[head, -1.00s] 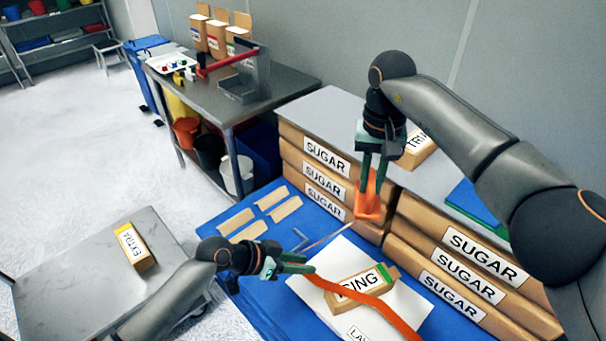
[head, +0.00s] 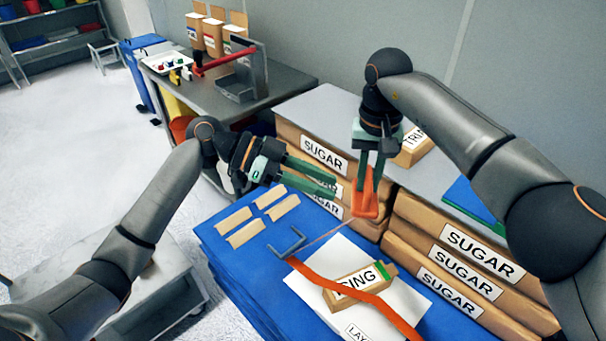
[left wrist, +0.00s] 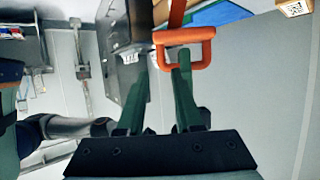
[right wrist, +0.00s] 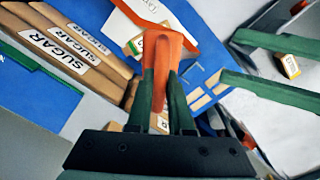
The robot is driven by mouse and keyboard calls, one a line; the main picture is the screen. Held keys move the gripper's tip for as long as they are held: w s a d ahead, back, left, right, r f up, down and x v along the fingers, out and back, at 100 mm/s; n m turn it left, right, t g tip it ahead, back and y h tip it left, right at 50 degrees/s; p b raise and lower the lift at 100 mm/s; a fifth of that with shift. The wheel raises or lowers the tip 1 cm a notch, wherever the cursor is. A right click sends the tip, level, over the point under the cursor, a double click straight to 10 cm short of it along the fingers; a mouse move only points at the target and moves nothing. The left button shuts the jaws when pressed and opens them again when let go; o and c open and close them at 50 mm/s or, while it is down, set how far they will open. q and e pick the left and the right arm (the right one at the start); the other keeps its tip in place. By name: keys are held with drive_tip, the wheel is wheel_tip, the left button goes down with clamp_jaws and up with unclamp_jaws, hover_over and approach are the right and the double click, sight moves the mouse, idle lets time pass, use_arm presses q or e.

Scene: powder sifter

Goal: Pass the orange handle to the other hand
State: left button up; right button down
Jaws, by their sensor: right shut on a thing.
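The orange handle (head: 365,198) is a loop-shaped piece held upright above the blue table by the sugar boxes. My right gripper (head: 373,170) is shut on its top part. The handle also shows between the right fingers in the right wrist view (right wrist: 161,70). My left gripper (head: 334,185) is open and empty, its fingertips just left of the handle. In the left wrist view, the handle (left wrist: 184,37) lies just beyond the fingertips, nearer the right finger. In the right wrist view, the left fingers (right wrist: 228,58) come in from the right with a gap between them.
Stacked sugar boxes (head: 455,264) stand close behind and right of the handle. On the blue table (head: 232,268) lie a grey bracket (head: 284,243), several tan pieces (head: 248,233), and a white sheet (head: 312,292) with a labelled box (head: 350,284) and an orange strap (head: 325,280).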

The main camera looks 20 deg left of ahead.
sight(359, 209)
use_arm(q)
drive_tip(key=x, duration=0.8)
clamp_jaws()
use_arm(e)
drive_tip(key=c, duration=0.7)
unclamp_jaws()
drive_tip(key=shift+c, duration=0.2)
drive_tip(key=shift+r, duration=0.1)
